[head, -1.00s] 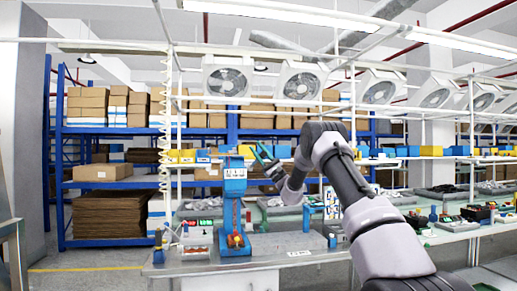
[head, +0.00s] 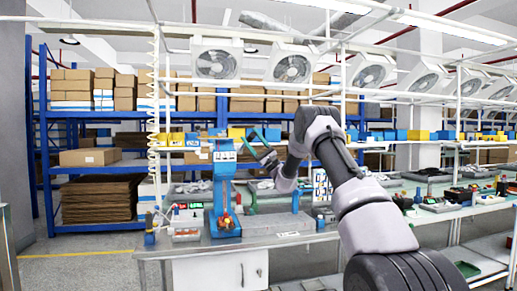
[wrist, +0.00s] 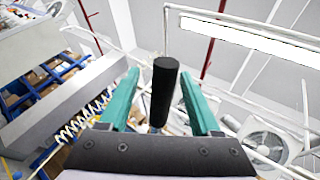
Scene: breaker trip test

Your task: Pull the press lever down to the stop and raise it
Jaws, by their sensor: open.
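The blue press (head: 224,172) stands upright on the workbench, with a white label on its head and red and yellow parts near its base. My gripper (head: 250,143) is raised just right of the press head. In the wrist view, the black cylindrical lever grip (wrist: 163,92) stands between the two teal fingers of my gripper (wrist: 160,100). The fingers are open, with a visible gap on each side of the grip. A short metal rod shows below the grip. In the head view I cannot make out the lever behind my gripper.
The workbench (head: 188,250) carries a grey plate (head: 270,224) right of the press and small items left of it. A coiled white cable (head: 155,100) hangs at the left. Fans (head: 216,65) hang above. Blue shelving with boxes stands behind. Clear floor lies at the left.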

